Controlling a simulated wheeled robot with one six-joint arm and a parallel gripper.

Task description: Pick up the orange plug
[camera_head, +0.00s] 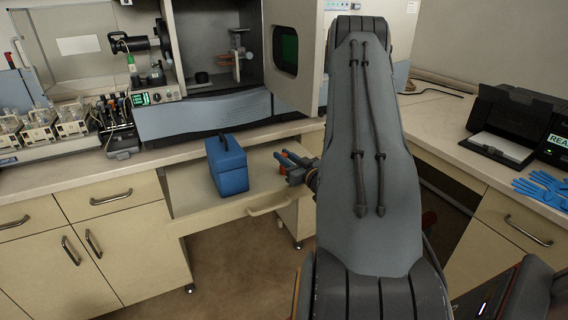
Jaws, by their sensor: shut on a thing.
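My large grey arm link hides the area to the right of the gripper.
A blue box with a handle (228,168) stands on the shelf (205,203), left of my gripper. The spectrometer (220,115) stands open on the bench above. Glassware (40,128) is at left. A black printer-like device (515,120) and blue gloves (543,188) lie on the right bench.

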